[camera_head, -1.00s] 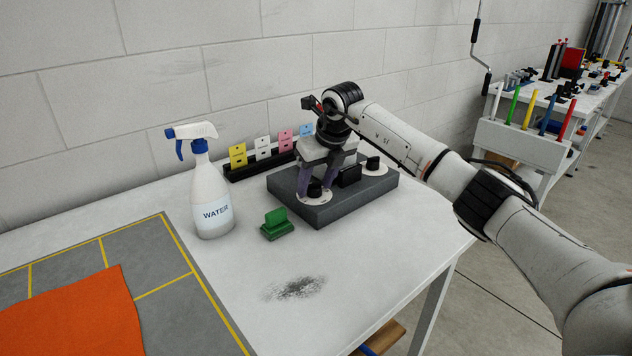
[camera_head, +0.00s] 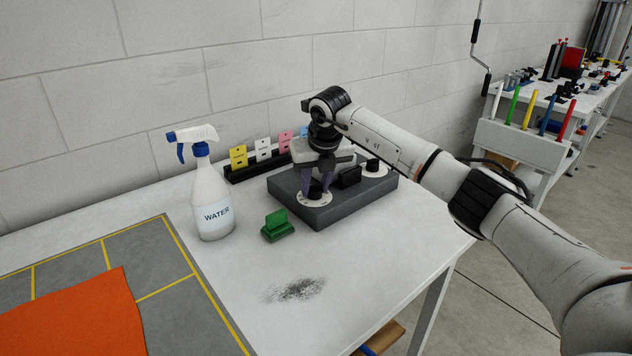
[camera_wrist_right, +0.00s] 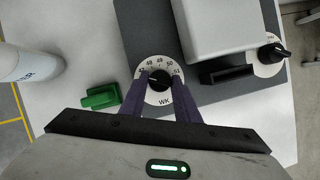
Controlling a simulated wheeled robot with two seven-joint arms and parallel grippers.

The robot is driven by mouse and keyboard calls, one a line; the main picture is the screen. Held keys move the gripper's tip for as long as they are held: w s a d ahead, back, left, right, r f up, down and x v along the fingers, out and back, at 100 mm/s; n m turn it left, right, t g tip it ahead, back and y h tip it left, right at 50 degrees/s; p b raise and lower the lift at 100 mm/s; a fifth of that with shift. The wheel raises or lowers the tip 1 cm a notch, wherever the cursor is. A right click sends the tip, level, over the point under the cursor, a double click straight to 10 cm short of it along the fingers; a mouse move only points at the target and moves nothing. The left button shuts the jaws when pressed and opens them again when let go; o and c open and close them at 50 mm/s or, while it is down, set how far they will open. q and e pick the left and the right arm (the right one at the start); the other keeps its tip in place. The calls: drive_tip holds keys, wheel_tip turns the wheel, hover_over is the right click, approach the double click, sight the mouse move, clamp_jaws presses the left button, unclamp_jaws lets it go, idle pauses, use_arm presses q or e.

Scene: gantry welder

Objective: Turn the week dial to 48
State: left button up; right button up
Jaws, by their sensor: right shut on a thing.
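The week dial (camera_head: 314,200) is a white disc with a black knob at the front left of a dark grey block. The gripper (camera_wrist_right: 161,86) also shows in the right wrist view. The fingers hide part of the scale, and I cannot tell the exact pointed number. My left gripper is not in view.
A second dial (camera_head: 375,169) sits on the right of the grey block (camera_head: 345,208). A spray bottle (camera_head: 213,205) and a green stamp-like object (camera_head: 277,227) stand to the left. Coloured cards (camera_head: 263,149) are behind. The table front is clear except for a dark smudge (camera_head: 298,290).

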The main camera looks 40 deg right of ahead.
drive_tip(key=m+h, duration=0.1)
drive_tip(key=m, duration=0.3)
drive_tip(key=shift+w+a+r+m+g+h+p, duration=0.1)
drive_tip(key=shift+w+a+m+g+h+p, duration=0.1)
drive_tip(key=shift+m+g+h+p, duration=0.15)
drive_tip(key=m+g+h, duration=0.1)
drive_tip(key=m, duration=0.3)
drive_tip(key=shift+m+g, duration=0.25)
drive_tip(key=o, duration=1)
drive_tip(key=shift+o, duration=0.2)
drive_tip(key=b+v, duration=0.1)
drive_tip(key=v, duration=0.9)
drive_tip(key=shift+a, duration=0.15)
